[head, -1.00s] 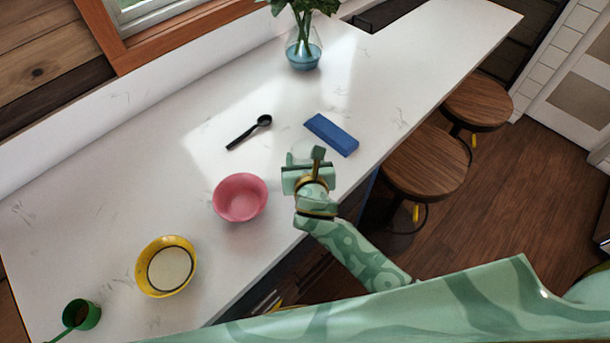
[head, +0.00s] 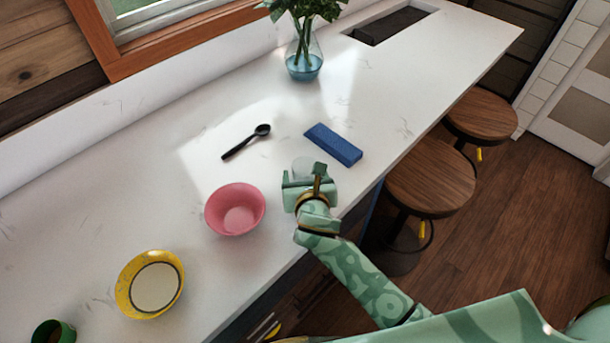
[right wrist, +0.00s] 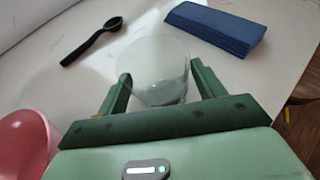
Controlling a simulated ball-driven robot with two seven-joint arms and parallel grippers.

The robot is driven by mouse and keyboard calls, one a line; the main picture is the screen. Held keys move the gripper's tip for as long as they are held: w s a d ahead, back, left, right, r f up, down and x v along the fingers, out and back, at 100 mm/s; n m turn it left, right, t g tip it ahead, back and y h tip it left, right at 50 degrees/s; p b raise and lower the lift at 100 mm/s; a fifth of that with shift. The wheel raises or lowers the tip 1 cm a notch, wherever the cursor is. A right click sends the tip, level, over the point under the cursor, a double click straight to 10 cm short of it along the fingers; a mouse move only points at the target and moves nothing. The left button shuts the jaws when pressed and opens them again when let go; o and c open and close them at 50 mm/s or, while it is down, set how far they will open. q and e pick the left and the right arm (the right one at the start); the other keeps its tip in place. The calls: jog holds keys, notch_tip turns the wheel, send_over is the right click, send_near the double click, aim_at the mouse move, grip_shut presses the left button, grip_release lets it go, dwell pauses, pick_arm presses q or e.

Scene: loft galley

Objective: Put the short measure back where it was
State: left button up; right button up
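A clear short glass (head: 303,167), perhaps the short measure, stands on the white counter just ahead of my right gripper (head: 309,182). In the right wrist view the glass (right wrist: 153,68) sits between the spread tips of my right gripper (right wrist: 161,80); I see no clear grip on it. A black spoon (head: 247,142) lies left of the glass. A dark green cup (head: 53,334) is cut off at the bottom left corner; its handle is out of view. My left gripper is not in view.
A pink bowl (head: 235,210) is left of my right gripper, and a yellow bowl (head: 126,290) is farther left. A blue block (head: 333,144) lies beyond the glass. A vase (head: 304,65) stands at the back. Stools (head: 430,178) line the counter's right edge.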

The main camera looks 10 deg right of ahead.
jog(key=shift+r, duration=0.15)
jog(key=p+v, duration=0.1)
jog(key=v, duration=1)
jog(key=shift+p, duration=0.3)
jog(key=shift+s+r, duration=0.25)
jog(key=shift+s, duration=0.2)
